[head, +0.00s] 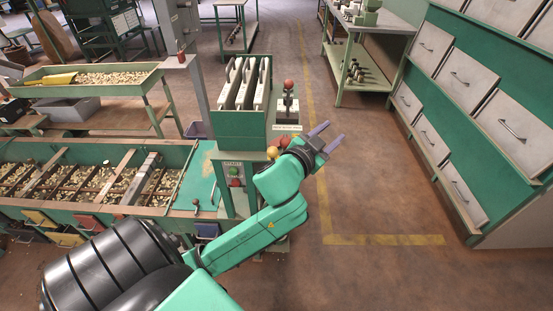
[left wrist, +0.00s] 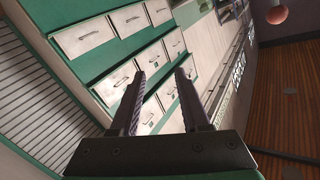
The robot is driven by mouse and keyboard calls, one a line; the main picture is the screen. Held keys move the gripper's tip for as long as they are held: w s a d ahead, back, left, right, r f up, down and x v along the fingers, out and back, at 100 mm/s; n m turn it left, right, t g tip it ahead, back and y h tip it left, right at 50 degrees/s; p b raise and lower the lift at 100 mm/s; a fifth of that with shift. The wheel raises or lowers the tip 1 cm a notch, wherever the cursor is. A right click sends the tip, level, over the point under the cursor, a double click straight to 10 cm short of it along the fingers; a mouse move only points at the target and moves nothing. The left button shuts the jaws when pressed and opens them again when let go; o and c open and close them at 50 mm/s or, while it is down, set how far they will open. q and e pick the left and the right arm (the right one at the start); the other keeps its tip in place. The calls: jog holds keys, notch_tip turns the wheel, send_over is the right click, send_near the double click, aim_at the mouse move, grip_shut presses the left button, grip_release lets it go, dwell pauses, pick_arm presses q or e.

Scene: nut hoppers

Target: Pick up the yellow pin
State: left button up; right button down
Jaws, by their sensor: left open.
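A small yellow round head, likely the yellow pin (head: 272,152), shows in the head view at the top of the green cabinet (head: 240,132), just left of my left wrist. Its lower part is hidden. Red-orange round heads (head: 285,141) sit close behind it, partly covered by my wrist. My left gripper (head: 335,131) is open and empty, to the right of the pin and apart from it, pointing right over the floor. In the left wrist view its two fingers (left wrist: 160,73) stand apart with nothing between them. My right gripper is not in view.
A red-knobbed lever (head: 288,85) stands behind the pin beside upright grey plates. Long hoppers of nuts (head: 80,180) lie to the left. A cabinet of drawers (head: 470,105) stands at the right. The floor between is clear.

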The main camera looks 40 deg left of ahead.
pick_arm(q)
jog(key=s+d+r+m+g+h, duration=0.3)
jog(key=d+r+m+g+h, duration=0.2)
jog(key=d+r+m+h, duration=1.35)
jog(key=n+g+y, duration=0.1)
jog(key=g+y, duration=0.9)
jog(key=y, duration=0.8)
send_near(271, 148)
jog(key=f, duration=0.3)
jog(key=w+f+b, duration=0.1)
jog(key=f, duration=0.3)
jog(key=w+f+b, duration=0.1)
jog(key=f, duration=0.3)
jog(key=shift+d+f, duration=0.15)
jog(key=shift+d, duration=0.1)
grip_shut()
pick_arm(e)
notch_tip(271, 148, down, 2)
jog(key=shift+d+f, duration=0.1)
